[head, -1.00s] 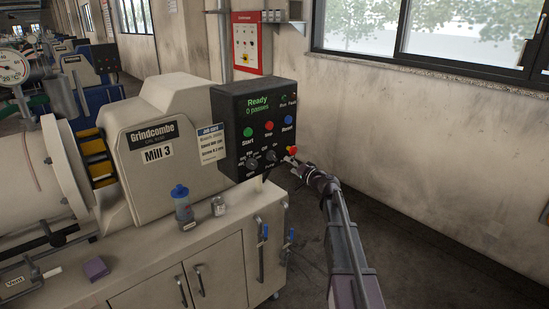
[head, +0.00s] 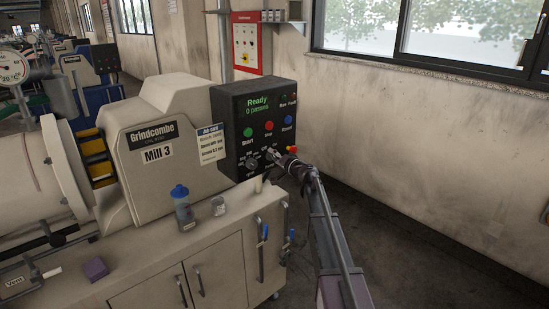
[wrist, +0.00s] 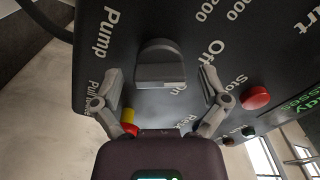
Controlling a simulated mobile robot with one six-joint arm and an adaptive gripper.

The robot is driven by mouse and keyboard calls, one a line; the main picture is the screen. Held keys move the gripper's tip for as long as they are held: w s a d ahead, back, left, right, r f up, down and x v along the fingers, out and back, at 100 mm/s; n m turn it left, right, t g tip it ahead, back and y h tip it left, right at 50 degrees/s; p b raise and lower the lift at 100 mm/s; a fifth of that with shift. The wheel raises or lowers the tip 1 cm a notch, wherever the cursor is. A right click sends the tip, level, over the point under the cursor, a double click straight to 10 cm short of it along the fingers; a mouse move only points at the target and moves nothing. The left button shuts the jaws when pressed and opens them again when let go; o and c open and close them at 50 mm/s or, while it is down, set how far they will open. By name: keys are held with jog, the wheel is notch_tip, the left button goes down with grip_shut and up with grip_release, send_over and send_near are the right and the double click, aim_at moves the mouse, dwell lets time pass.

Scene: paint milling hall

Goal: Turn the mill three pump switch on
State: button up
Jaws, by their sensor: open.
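The black control panel (head: 228,115) of Mill 3 (head: 158,152) shows a green "Ready, 0 passes" display. The dark pump knob (wrist: 160,60) fills the middle of the wrist view, beside the white "Pump", "Off" and "On" labels. Which label it points to I cannot tell. My gripper (wrist: 160,82) is open, one finger on each side of the knob; whether they touch it is not clear. In the head view my gripper (head: 274,153) is at the panel's lower right and largely covers this knob. Another knob (head: 252,163) is to its left.
Close to my gripper is a red emergency button on yellow (head: 292,150). Green start (head: 248,132), red stop (head: 269,126) and blue reset (head: 288,119) buttons sit above. A blue-capped bottle (head: 182,208) and a small jar (head: 218,206) stand on the cabinet top. Floor at right is clear.

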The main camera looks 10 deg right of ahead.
jog(key=c, duration=1.2)
jog(key=shift+o, duration=0.2)
jog(key=shift+m, duration=0.5)
jog(key=m, duration=0.5)
jog(key=shift+f, duration=0.1)
jog(key=m, duration=0.6)
jog(key=shift+w+f, duration=0.1)
jog(key=o, duration=1.2)
jog(key=shift+c, duration=0.2)
